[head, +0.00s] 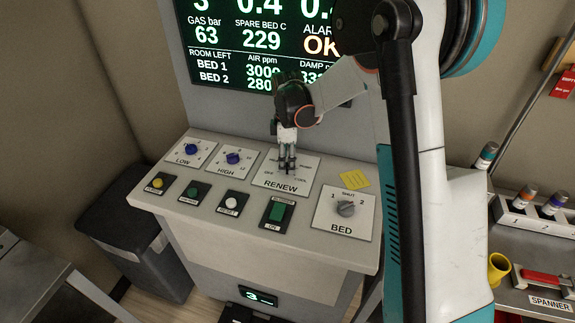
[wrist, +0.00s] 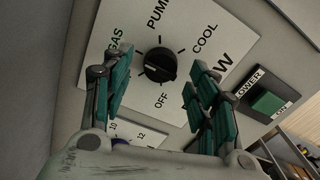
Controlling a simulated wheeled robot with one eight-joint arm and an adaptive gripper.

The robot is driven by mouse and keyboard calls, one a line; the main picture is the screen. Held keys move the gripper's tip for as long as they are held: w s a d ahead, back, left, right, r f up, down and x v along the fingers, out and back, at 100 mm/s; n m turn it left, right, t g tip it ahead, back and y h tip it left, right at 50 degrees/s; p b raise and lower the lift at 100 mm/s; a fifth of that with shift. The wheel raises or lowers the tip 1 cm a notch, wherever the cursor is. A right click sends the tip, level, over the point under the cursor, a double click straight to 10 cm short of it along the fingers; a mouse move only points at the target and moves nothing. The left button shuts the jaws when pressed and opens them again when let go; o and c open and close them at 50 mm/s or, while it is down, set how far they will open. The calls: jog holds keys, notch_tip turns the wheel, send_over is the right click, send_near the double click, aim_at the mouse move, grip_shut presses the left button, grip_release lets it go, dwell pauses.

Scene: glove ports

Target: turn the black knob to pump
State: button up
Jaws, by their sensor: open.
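The black knob (wrist: 160,66) sits on a white plate (wrist: 112,52) marked PUMP, COOL, OFF and GAS in the wrist view. I cannot tell for sure which mark it points to. My gripper (wrist: 158,88) is open, its teal-padded fingers on the left and right of the knob in the picture, with gaps to it. In the head view my gripper (head: 287,165) points down over the plate labelled RENEW (head: 265,182) and hides the knob.
A display (head: 255,50) stands behind. A rack (head: 535,222) is at right.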

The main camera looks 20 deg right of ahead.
jog(key=shift+f, duration=0.85)
jog(key=c, duration=1.1)
jog(key=shift+m, duration=0.4)
jog(key=m+b, duration=0.1)
jog(key=m, duration=0.3)
jog(key=shift+m, duration=0.4)
jog(key=m, duration=0.5)
jog(key=shift+m, duration=0.7)
